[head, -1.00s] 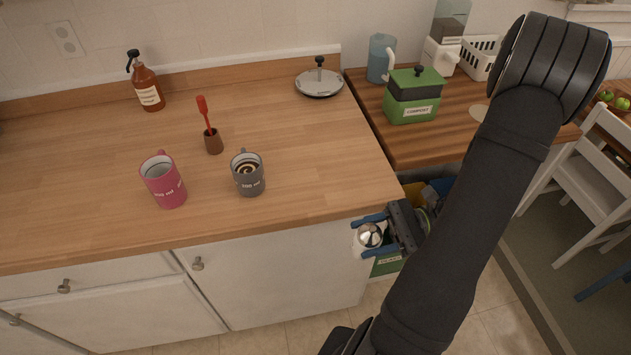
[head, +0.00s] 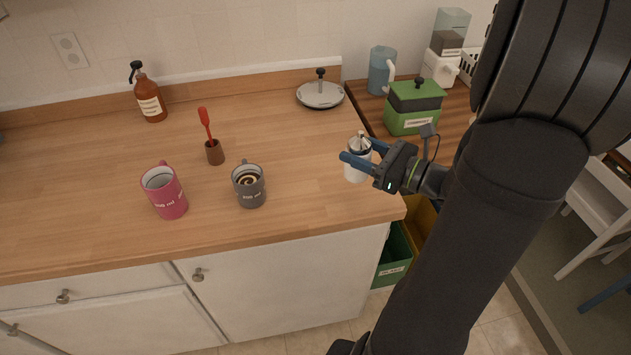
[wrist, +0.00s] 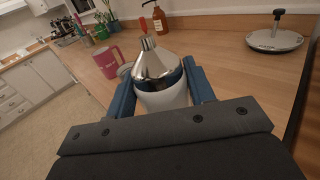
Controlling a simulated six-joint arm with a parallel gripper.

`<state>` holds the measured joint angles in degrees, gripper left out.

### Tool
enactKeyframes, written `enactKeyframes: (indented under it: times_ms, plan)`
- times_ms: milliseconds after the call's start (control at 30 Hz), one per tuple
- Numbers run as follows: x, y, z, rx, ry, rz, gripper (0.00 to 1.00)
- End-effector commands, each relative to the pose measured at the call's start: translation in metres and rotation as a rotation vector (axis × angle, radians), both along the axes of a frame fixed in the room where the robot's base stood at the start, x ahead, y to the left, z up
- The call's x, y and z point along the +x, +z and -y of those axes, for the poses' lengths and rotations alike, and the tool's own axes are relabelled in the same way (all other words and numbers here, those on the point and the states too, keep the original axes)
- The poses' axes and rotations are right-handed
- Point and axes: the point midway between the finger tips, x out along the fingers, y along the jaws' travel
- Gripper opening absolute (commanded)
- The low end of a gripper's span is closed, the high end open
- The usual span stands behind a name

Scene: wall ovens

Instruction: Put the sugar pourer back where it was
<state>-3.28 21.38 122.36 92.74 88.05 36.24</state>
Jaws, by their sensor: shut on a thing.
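The sugar pourer (head: 356,168) has a white body and a shiny metal cone top. My gripper (head: 362,157) is shut on it, with one blue finger on each side. In the head view it appears over the right end of the wooden counter (head: 290,190); I cannot tell whether its base touches the wood. In the wrist view the pourer (wrist: 158,75) stands between the blue fingers (wrist: 160,90), with its spout up. Its lower part is hidden by the gripper body.
A grey mug (head: 249,190) and a pink mug (head: 166,195) stand left of the pourer. A brown holder (head: 214,152) with a red tool, an amber bottle (head: 149,95) and a round metal lid (head: 320,95) stand farther back. A green compost box (head: 412,108) is right. Counter between grey mug and pourer is clear.

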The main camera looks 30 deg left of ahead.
Motion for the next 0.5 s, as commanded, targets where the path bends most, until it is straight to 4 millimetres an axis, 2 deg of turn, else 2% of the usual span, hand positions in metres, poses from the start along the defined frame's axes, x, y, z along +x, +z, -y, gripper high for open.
enactKeyframes:
  times_ms: [300,500]
  plan:
    - [-0.015,-0.037,-0.060,-0.001,0.009,-0.004,0.21]
    - [-0.021,-0.054,-0.087,-0.001,0.006,-0.002,0.21]
